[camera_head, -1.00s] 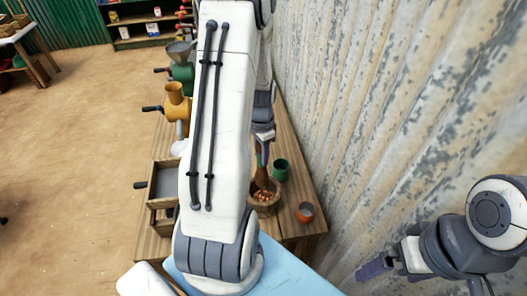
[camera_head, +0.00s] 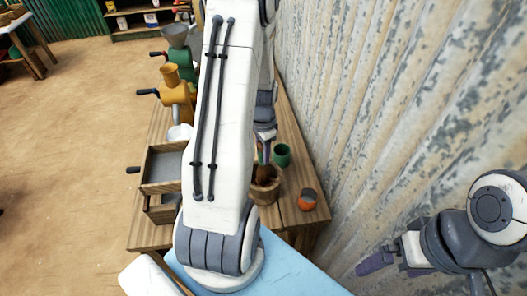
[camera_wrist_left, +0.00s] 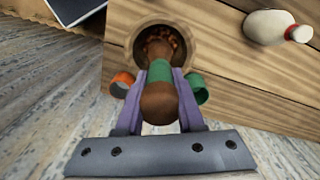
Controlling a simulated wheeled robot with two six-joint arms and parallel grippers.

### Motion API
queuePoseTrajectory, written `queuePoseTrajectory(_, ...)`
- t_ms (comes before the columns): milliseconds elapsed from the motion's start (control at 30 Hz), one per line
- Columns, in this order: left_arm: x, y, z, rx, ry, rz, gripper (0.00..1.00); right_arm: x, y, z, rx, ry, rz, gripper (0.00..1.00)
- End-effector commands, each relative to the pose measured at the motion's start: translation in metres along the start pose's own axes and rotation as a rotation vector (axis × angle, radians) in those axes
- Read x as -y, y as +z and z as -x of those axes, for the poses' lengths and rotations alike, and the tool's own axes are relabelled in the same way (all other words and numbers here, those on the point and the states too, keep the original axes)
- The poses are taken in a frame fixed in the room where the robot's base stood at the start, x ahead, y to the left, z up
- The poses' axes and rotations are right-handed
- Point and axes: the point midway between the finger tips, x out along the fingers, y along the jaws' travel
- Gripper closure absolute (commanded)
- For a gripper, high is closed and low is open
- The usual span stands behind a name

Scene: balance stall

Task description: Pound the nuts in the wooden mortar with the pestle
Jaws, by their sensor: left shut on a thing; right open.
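The wooden mortar (camera_head: 265,193) stands on the wooden table, partly behind my left arm in the head view. In the left wrist view the mortar (camera_wrist_left: 133,45) is seen from above with brown nuts (camera_wrist_left: 172,36) inside. My left gripper (camera_wrist_left: 157,88) is shut on the pestle (camera_wrist_left: 158,104), which has a brown knob and green band. The pestle's lower end is inside the mortar's rim; whether it touches the nuts I cannot tell. My left gripper (camera_head: 264,139) is mostly hidden in the head view. My right gripper (camera_head: 372,266) is open and empty, away from the table.
A wooden drawer box (camera_head: 160,170) and yellow (camera_head: 178,97) and green (camera_head: 182,66) grinders line the left. A corrugated wall (camera_head: 400,120) rises on the right.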

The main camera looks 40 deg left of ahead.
Motion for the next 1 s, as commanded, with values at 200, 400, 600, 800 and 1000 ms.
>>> queuePoseTrajectory(200, 0.0, 0.0, 0.001, -0.001, -0.001, 0.0, 1.0, 0.0, 0.0, 0.0, 0.0, 0.0, 0.0, 0.0)
queuePoseTrajectory(400, 0.0, 0.0, 0.001, -0.001, -0.001, 0.0, 1.0, 0.0, 0.0, 0.0, 0.0, 0.0, 0.0, 0.0)
queuePoseTrajectory(600, 0.0, 0.0, -0.011, 0.0, 0.0, 0.0, 1.0, -0.001, 0.0, -0.009, 0.0, 0.0, 0.0, 0.0)
queuePoseTrajectory(800, 0.0, 0.0, -0.039, 0.0, 0.0, 0.0, 1.0, -0.002, 0.002, -0.03, 0.0, 0.0, 0.0, 0.0)
queuePoseTrajectory(1000, 0.0, 0.0, -0.033, -0.001, -0.001, 0.0, 1.0, -0.002, 0.001, -0.025, 0.0, 0.0, 0.0, 0.0)
